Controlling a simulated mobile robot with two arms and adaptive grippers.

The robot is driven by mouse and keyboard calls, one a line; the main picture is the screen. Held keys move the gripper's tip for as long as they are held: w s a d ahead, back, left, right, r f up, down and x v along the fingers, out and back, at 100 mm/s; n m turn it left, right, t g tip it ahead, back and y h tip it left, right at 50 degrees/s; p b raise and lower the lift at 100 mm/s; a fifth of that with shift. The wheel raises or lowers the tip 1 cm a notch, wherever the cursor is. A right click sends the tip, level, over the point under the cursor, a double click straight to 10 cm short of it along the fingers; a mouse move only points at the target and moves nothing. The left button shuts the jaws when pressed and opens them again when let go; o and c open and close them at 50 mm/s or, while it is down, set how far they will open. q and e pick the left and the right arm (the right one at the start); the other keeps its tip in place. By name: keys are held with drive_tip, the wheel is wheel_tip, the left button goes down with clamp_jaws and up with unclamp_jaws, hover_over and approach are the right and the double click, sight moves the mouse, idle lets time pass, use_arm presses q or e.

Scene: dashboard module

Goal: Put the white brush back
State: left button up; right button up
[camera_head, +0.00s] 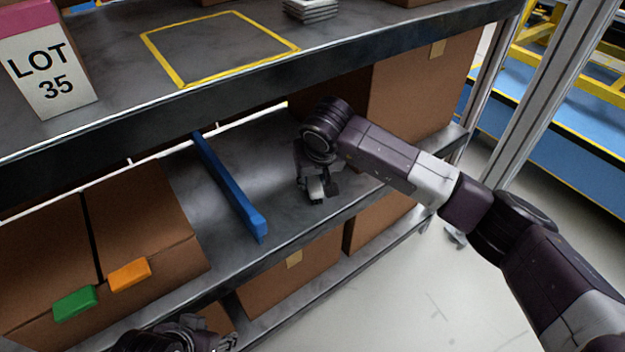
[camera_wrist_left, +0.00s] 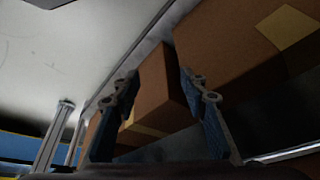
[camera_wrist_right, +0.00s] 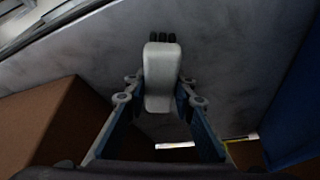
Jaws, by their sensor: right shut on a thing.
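The white brush (camera_wrist_right: 161,75) shows between the fingertips of my right gripper (camera_wrist_right: 159,90) in the right wrist view, its dark bristles at the far end. In the head view my right gripper (camera_head: 318,180) is above the middle shelf, right of the blue divider, and a small white part of the brush (camera_head: 316,190) shows at its tips. I cannot tell whether the brush touches the shelf. My left gripper (camera_head: 205,340) is at the bottom edge of the head view. In the left wrist view its fingers (camera_wrist_left: 161,85) are apart with nothing between them.
A blue divider (camera_head: 232,190) lies across the middle shelf (camera_head: 270,150). Left of it are cardboard boxes (camera_head: 140,220) with green and orange tags. Another box (camera_head: 420,85) stands behind my right arm. The upper shelf holds a yellow-outlined area (camera_head: 183,80) and a LOT 35 sign (camera_head: 48,70).

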sight(314, 181)
use_arm(q)
drive_tip(key=shift+w, duration=0.2)
use_arm(e)
drive_tip(key=shift+f, duration=0.1)
use_arm(q)
drive_tip(key=shift+w+d+r+t, duration=0.25)
drive_tip(key=shift+w+t, duration=0.15)
drive_tip(key=shift+w, duration=0.25)
use_arm(e)
drive_tip(key=o, duration=1)
drive_tip(key=shift+f, duration=0.1)
drive_tip(key=shift+r, duration=0.5)
drive_tip(key=p+v, duration=0.1)
drive_tip(key=v, duration=0.3)
drive_tip(key=shift+w, duration=0.1)
use_arm(q)
drive_tip(key=shift+g, duration=0.9)
drive_tip(key=s, duration=0.2)
drive_tip(key=s+a+p, duration=0.1)
drive_tip(key=s, duration=0.1)
drive_tip(key=shift+r, duration=0.3)
use_arm(e)
drive_tip(key=v, duration=0.7)
drive_tip(key=shift+s+d+r, duration=0.15)
drive_tip(key=shift+s, duration=0.15)
